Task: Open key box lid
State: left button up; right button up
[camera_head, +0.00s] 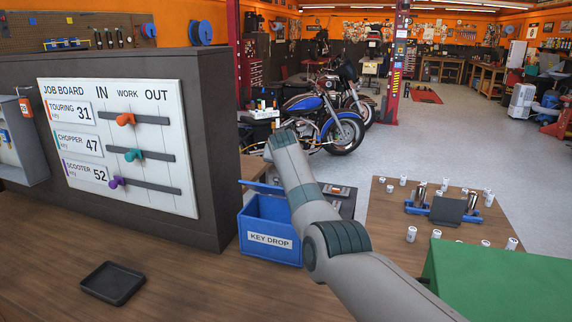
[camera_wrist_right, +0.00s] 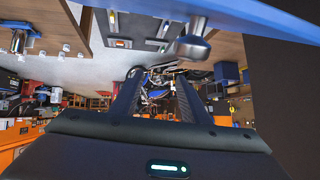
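The key box is a blue box labelled KEY DROP (camera_head: 270,240), standing beside the dark job-board cabinet in the head view. A thin blue strip (camera_head: 262,187) shows above its rear edge, apparently the lid seen nearly edge-on; how far it is raised I cannot tell. In the right wrist view a blue panel (camera_wrist_right: 265,18) with a round grey knob (camera_wrist_right: 193,47) crosses the top. My right gripper (camera_wrist_right: 158,76) has its fingers apart with nothing held between them, close to the knob. In the head view my arm hides this gripper. My left gripper is not in view.
The job board (camera_head: 120,140) with sliders is at left. A black tray (camera_head: 113,283) lies on the wooden counter. A green block (camera_head: 500,285) is at lower right, near a wooden table (camera_head: 395,245) with several white cans. Motorcycles stand behind.

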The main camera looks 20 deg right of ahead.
jog(key=b+v, duration=0.6)
jog(key=v, duration=1.1)
jog(key=shift+r, duration=0.2)
jog(key=shift+s+a+f, duration=0.1)
